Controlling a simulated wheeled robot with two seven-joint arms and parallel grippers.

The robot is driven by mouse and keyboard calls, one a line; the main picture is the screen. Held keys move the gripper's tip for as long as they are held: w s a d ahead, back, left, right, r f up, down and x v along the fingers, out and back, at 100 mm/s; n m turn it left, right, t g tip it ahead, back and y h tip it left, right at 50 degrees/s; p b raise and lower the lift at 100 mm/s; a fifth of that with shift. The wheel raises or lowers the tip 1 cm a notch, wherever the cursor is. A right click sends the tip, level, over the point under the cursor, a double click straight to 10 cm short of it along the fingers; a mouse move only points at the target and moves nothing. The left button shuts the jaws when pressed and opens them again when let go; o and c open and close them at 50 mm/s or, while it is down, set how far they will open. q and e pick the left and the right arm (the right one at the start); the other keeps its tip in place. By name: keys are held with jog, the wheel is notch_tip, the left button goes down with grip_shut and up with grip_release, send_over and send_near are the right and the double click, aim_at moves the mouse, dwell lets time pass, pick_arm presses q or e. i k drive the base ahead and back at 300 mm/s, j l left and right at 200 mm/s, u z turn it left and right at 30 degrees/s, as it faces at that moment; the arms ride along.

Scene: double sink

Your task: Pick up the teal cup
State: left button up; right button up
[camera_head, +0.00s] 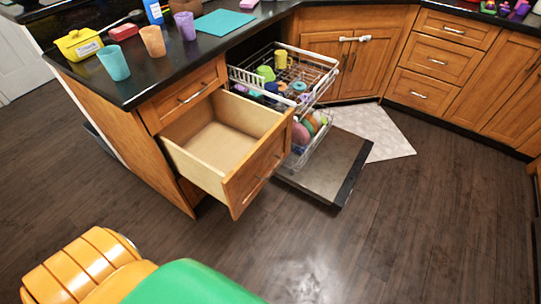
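The teal cup (114,63) stands upright on the black countertop (140,84), near the counter's front left corner. It is a tapered, slightly see-through tumbler. An orange cup (153,41) and a purple cup (186,26) stand behind it to the right, apart from it. Neither of my grippers is in the head view, and nothing is seen touching the teal cup.
Below the counter, an empty drawer (178,152) is pulled out. Beside it the dishwasher is open, its racks (290,75) holding dishes and its door (325,165) lowered. A yellow container (80,44) sits behind the cup. The wooden floor (420,225) in front is clear.

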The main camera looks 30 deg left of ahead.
aim_at(112, 56)
jog(key=u, duration=2)
